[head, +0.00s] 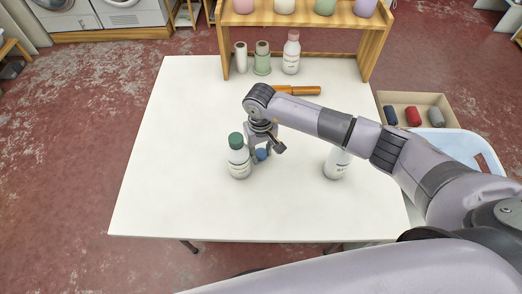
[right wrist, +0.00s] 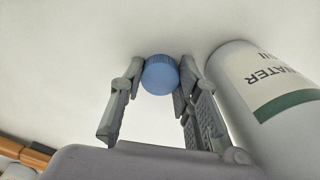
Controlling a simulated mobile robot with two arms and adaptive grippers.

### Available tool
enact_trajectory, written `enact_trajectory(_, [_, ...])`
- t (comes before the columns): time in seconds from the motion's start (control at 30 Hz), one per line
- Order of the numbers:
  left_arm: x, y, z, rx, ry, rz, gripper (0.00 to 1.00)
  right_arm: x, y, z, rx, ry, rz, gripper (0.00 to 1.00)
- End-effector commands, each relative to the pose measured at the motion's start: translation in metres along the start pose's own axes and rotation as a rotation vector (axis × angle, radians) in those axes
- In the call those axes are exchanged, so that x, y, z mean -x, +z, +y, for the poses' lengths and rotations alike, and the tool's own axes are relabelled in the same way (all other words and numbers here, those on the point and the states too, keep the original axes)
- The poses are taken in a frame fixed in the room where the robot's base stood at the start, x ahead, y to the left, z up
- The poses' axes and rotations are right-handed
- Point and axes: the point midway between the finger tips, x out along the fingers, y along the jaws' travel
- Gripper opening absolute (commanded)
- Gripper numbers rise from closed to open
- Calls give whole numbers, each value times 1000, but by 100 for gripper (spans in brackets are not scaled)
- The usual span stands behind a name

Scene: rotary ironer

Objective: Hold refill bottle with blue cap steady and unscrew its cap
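My right gripper (head: 262,143) points down at the middle of the white table, its fingers on either side of a blue cap (head: 262,154). In the right wrist view the blue cap (right wrist: 160,75) sits between the fingertips, which appear to touch its sides. Only white tabletop shows around it, with no bottle body beneath. Whether it touches the table is unclear. My left gripper is out of view.
A white bottle with a green cap (head: 239,160) stands upright just left of my right gripper. A wooden shelf (head: 374,45), a pink-capped bottle (head: 291,54) and an orange-handled tool (head: 300,90) are at the back. The front and left of the table (head: 160,195) are clear.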

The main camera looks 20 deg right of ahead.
Motion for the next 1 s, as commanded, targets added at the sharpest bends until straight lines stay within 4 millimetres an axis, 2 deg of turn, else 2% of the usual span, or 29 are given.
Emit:
enact_trajectory(0.1, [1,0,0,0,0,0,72,0,0,0,0,0,0,37])
enact_trajectory(0.37, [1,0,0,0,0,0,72,1,0,0,0,0,-1,37])
enact_trajectory(0.47, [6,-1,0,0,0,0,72,5,0,0,0,-1,-1,37])
enact_trajectory(0.53, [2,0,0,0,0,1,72,11,-1,0,0,0,3,37])
enact_trajectory(1.0, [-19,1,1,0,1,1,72,104,-1,0,0,1,4,37])
